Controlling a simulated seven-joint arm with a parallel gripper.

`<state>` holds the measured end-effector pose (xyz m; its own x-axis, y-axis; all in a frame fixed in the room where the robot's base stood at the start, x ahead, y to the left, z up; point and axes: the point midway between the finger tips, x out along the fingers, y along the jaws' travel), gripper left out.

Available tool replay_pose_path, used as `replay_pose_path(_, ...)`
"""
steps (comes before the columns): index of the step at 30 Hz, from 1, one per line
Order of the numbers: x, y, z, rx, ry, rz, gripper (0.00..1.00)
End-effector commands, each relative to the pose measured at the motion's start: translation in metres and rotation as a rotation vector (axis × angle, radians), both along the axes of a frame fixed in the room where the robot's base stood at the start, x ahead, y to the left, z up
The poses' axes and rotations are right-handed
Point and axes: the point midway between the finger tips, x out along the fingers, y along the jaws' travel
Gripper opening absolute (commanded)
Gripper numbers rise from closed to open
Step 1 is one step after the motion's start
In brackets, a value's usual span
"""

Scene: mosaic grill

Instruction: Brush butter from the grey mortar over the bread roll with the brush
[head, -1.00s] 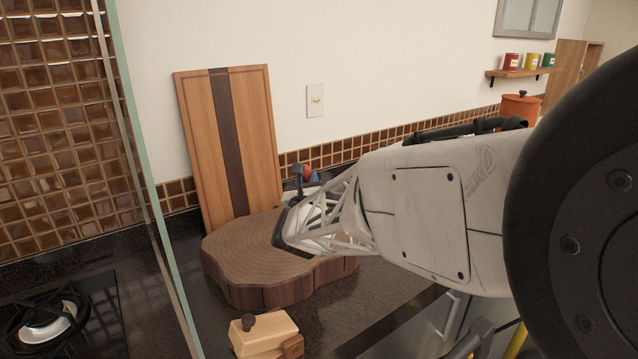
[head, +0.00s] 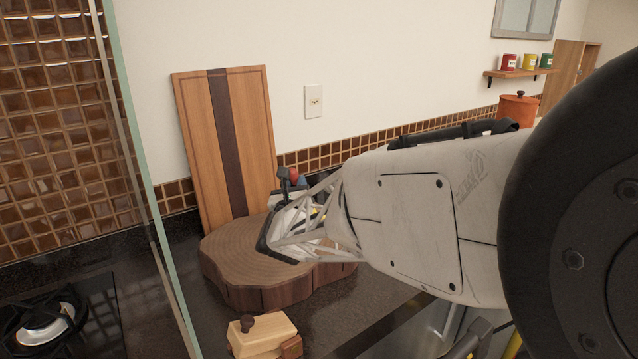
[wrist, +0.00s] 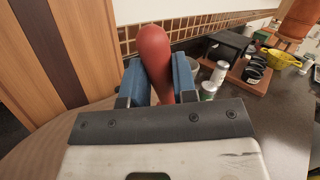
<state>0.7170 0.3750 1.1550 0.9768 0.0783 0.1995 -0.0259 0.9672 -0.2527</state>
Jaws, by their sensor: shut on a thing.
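In the wrist view, my gripper (wrist: 160,80) has its blue fingers closed on a smooth red handle (wrist: 153,55), which appears to be the brush's. The brush's bristles are hidden. In the head view, my gripper (head: 286,195) is over the back right part of a thick wooden block (head: 240,258), mostly covered by my arm. A bit of the red handle (head: 294,175) shows there. I cannot make out the bread roll or the grey mortar; my arm and gripper hide part of the block and counter.
A striped cutting board (head: 190,140) leans on the wall behind the block. A wooden box with a knob (head: 262,335) sits in front. The stove burner (head: 45,325) is at left, past a glass panel. The wrist view shows shakers (wrist: 218,72) and a yellow colander (wrist: 280,58) at right.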

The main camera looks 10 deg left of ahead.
Motion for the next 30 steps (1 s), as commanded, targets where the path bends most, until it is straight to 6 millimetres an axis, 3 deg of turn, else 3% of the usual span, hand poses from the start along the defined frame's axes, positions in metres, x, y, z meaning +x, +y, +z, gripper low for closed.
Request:
replay_pose_path(8,-0.012,0.014,0.004,0.000,-0.001,-0.001,0.02)
replay_pose_path(10,-0.012,0.014,0.024,0.002,-0.003,0.000,0.02)
replay_pose_path(30,-0.012,0.013,0.077,0.000,0.000,0.000,0.02)
